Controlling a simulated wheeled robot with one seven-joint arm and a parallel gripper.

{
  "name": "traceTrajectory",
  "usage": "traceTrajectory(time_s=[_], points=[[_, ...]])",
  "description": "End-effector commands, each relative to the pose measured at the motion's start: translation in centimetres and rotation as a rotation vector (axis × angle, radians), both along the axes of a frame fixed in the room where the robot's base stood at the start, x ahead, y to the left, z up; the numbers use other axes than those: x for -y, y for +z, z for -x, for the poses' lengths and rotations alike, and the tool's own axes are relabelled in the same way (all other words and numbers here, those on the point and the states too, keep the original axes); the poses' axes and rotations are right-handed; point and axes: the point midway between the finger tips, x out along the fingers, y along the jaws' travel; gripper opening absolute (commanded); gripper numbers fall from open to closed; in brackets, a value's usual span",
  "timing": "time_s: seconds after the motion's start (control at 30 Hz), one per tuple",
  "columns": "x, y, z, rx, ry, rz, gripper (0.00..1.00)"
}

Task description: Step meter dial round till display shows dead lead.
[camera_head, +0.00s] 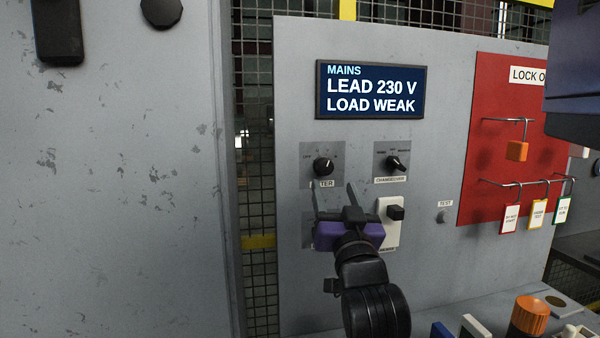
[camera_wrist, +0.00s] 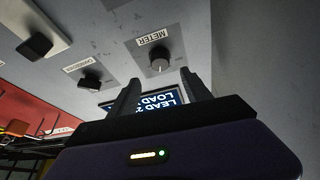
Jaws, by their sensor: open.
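The meter dial (camera_head: 323,167) is a round black knob with a white pointer mark, on a grey plate with its label partly covered. In the wrist view the meter dial (camera_wrist: 159,63) shows above the gap between my fingers, upside down beside its METER label. The display (camera_head: 370,91) reads "MAINS, LEAD 230 V, LOAD WEAK"; part of the display (camera_wrist: 158,100) also shows between my fingers in the wrist view. My gripper (camera_head: 335,198) is open and empty, its fingers just below the dial and apart from it. The wrist view shows both fingers (camera_wrist: 158,92) spread.
The changeover knob (camera_head: 397,163) sits right of the dial. A black switch on a white plate (camera_head: 390,222) and a small test button (camera_head: 443,216) are lower right. A red lockout board (camera_head: 480,150) holds an orange padlock (camera_head: 516,151) and hanging tags. A grey cabinet (camera_head: 120,200) stands left.

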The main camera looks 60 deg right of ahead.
Motion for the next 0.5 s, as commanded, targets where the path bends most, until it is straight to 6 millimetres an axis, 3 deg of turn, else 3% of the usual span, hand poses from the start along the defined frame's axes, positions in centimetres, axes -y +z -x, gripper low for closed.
traceTrajectory(time_s=[0.5], points=[[4.9,2.5,-3.5,0.003,0.004,-0.010,0.57]])
